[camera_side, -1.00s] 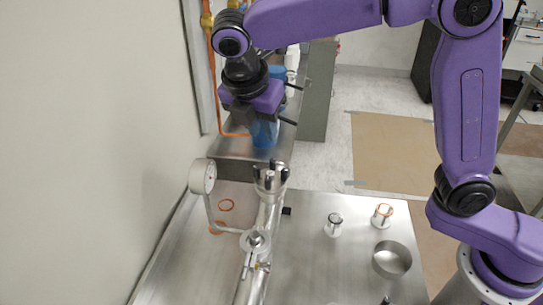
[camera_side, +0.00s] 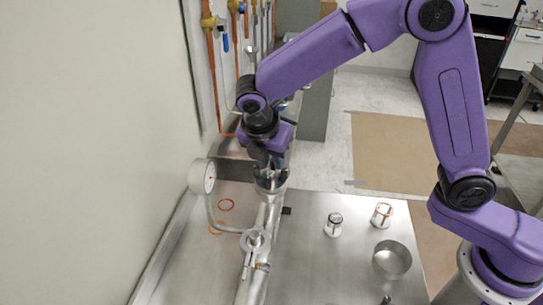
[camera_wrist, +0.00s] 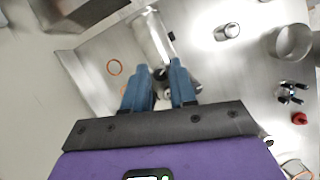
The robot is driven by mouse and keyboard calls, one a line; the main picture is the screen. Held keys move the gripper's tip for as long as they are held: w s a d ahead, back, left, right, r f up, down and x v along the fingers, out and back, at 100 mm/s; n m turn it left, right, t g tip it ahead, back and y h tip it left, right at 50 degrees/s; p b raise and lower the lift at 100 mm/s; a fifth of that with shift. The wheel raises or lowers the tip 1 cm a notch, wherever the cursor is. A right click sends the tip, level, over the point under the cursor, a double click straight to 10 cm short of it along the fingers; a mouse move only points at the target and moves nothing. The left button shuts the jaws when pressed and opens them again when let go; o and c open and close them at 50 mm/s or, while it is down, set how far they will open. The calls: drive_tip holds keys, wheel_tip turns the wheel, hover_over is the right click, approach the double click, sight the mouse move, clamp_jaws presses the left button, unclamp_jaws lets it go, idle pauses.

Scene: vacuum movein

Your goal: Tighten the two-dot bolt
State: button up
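My gripper (camera_side: 268,165) points down at the upright flange (camera_side: 270,186) at the far end of the silver pipe (camera_side: 270,215). In the wrist view its two blue fingers (camera_wrist: 161,72) stand apart with a gap between them. A dark bolt head (camera_wrist: 160,74) shows in that gap, near the fingertips. I cannot tell whether the fingers touch it. The dots on the bolts are too small to make out, so I cannot tell which one is the two-dot bolt. The fingers and wrist hide much of the flange.
A round gauge (camera_side: 203,177) stands left of the pipe on a bent tube, close to the wall. Copper rings (camera_side: 226,205) lie by it. A small fitting (camera_side: 333,225), a copper-rimmed fitting (camera_side: 381,215) and a metal ring (camera_side: 392,260) stand on the table's right side.

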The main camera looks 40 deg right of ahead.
clamp_jaws()
drive_tip(key=shift+w+m+g, duration=0.1)
drive_tip(key=shift+m+g, duration=0.6)
drive_tip(key=shift+m, duration=0.9)
unclamp_jaws()
drive_tip(key=shift+r, duration=0.1)
drive_tip(key=v, duration=1.7)
drive_tip(key=shift+a, duration=0.35)
